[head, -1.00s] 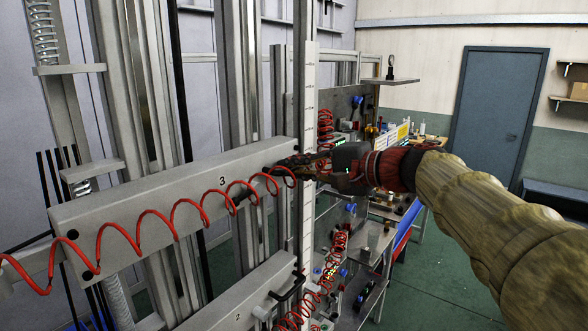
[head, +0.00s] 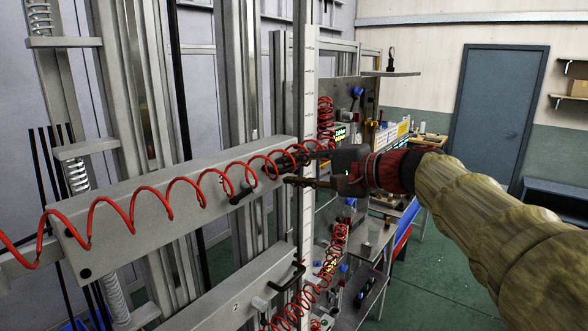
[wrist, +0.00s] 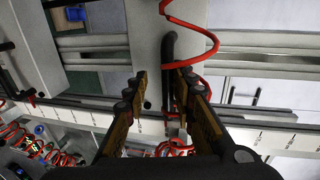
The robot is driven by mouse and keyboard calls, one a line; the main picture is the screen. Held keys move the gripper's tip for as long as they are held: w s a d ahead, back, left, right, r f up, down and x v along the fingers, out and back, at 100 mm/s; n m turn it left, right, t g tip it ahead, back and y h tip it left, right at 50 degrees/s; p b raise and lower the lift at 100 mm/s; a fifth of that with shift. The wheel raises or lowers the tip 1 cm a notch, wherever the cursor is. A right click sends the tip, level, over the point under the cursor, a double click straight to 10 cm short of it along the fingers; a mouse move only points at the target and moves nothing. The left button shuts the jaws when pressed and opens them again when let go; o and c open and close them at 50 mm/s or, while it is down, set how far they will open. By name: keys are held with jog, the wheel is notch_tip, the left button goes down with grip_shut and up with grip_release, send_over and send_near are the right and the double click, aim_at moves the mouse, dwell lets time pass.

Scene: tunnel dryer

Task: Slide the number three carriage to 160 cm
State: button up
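The number three carriage (head: 165,200) is a long grey beam on vertical rails in the head view. Its black bar handle (head: 243,194) sits near its right end, partly behind a red coiled hose. The handle also shows in the wrist view (wrist: 168,62). My gripper (head: 284,171) is open at the carriage's right end. In the wrist view its fingertips (wrist: 162,80) stand apart on either side of the handle's line; contact is not visible. A white vertical scale (head: 308,100) stands just right of the carriage; its figures are too small to read.
A lower carriage (head: 235,298) with its own black handle (head: 288,277) is below. The red coiled hose (head: 130,205) hangs across the upper carriage's front. A bench with panels and fittings (head: 350,240) stands behind my arm. Open green floor (head: 440,265) lies to the right.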

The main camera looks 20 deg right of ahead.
jog(key=shift+s+r, duration=0.1)
jog(key=shift+r, duration=0.1)
jog(key=shift+s+d, duration=0.15)
jog(key=shift+d, duration=0.05)
jog(key=v, duration=1.1)
jog(key=shift+s, duration=0.15)
jog(key=shift+d, duration=0.15)
